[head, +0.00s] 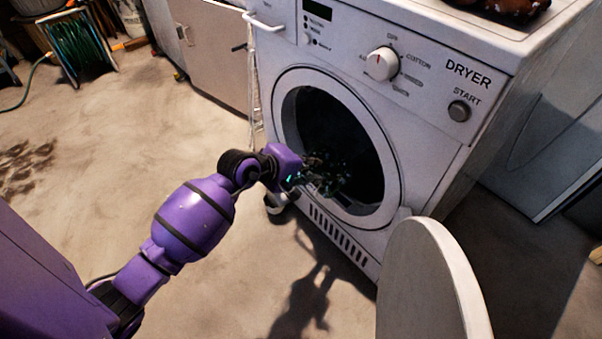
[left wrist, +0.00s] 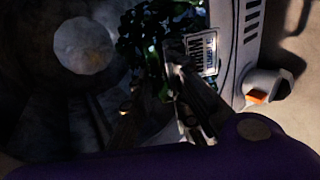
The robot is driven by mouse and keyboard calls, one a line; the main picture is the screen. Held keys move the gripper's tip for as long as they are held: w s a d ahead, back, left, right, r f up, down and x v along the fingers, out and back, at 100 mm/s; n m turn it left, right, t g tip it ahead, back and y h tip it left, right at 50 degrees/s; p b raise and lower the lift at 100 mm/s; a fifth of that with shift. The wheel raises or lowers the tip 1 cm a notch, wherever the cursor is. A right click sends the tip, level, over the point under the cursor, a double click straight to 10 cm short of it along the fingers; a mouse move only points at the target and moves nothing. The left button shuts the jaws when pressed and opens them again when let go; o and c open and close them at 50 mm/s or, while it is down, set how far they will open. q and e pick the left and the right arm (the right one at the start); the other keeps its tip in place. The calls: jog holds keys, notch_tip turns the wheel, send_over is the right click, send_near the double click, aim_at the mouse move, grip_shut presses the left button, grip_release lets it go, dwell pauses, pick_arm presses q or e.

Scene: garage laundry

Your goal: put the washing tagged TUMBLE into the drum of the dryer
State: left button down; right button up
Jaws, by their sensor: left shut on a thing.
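The white dryer (head: 430,90) stands ahead with its round drum opening (head: 362,165) uncovered and dark inside. My left gripper (head: 318,178) is at the mouth of the drum, shut on a dark green patterned piece of washing (head: 332,160). In the left wrist view the washing (left wrist: 150,40) hangs by the jaws (left wrist: 185,85), with the grey drum interior (left wrist: 65,95) behind. A white tag (left wrist: 203,52) on it seems to read "WARM", but the lettering is tilted and small. My right gripper is out of view.
A pale rounded panel (head: 432,285), apparently the open dryer door, stands at the lower right. A dark brown patterned thing (head: 512,8) lies on top of the dryer. A green hose reel (head: 75,45) stands at the far left. The floor (head: 120,130) at left is mostly clear.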

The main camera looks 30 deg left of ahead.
aim_at(332, 151)
pick_arm(q)
jog(key=w+d+b, duration=0.1)
jog(key=w, duration=0.1)
jog(key=w+d+b, duration=0.1)
jog(key=w, duration=0.2)
jog(key=w+d+b, duration=0.1)
jog(key=w, duration=0.2)
jog(key=w+r+b+x, duration=0.1)
jog(key=b+x, duration=0.4)
jog(key=x, duration=0.4)
jog(key=shift+w+d, duration=0.15)
jog(key=shift+d, duration=0.1)
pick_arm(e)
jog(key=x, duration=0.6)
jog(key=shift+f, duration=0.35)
pick_arm(q)
jog(key=shift+r, duration=0.15)
jog(key=c, duration=1.6)
grip_release()
jog(key=v, duration=1.2)
jog(key=shift+a+f, duration=0.2)
jog(key=shift+f, duration=0.05)
